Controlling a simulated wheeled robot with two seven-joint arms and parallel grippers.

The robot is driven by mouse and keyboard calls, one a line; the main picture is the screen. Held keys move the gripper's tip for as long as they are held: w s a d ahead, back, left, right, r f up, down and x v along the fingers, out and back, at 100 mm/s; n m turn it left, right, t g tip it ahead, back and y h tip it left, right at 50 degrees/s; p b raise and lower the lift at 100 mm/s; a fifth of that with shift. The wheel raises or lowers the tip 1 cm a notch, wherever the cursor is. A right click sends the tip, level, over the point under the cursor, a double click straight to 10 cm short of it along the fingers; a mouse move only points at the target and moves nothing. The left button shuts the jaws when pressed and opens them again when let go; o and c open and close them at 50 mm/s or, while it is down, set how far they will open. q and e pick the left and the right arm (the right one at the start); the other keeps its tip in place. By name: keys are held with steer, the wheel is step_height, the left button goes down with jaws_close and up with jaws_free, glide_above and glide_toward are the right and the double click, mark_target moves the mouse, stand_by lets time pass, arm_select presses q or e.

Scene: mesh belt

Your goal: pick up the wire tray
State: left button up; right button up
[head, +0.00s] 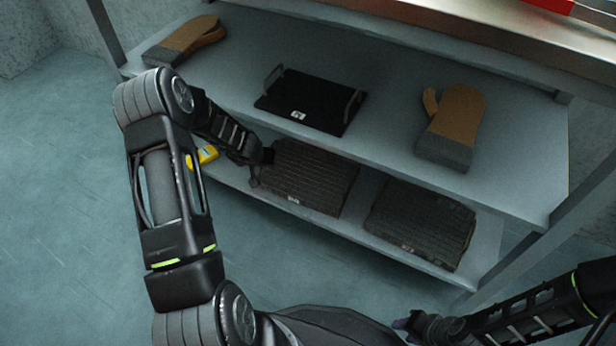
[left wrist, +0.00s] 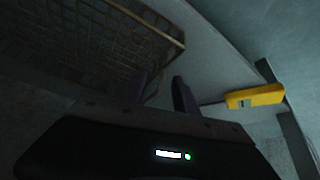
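Two dark wire trays lie side by side on the lower shelf: the left wire tray (head: 308,178) and the right wire tray (head: 420,222). My left gripper (head: 262,170) is at the left side of the left tray. In the left wrist view the tray's mesh and rim (left wrist: 110,45) fill the upper left. The two fingers of my left gripper (left wrist: 160,92) stand apart, with the tray's near side edge seen between them; I cannot tell whether they touch it. My right gripper (head: 410,325) is low at the right, away from the shelves, its fingers too small and dark to read.
The upper shelf (head: 390,130) overhangs the lower one. It holds a black tray with handles (head: 310,100) and two brown mitts (head: 455,120) (head: 185,40). A yellow device (head: 205,154) is beside my left gripper; it also shows in the left wrist view (left wrist: 255,96).

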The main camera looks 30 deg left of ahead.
arm_select(q)
steer(key=shift+c, duration=0.3)
jaws_close()
stand_by(1.1)
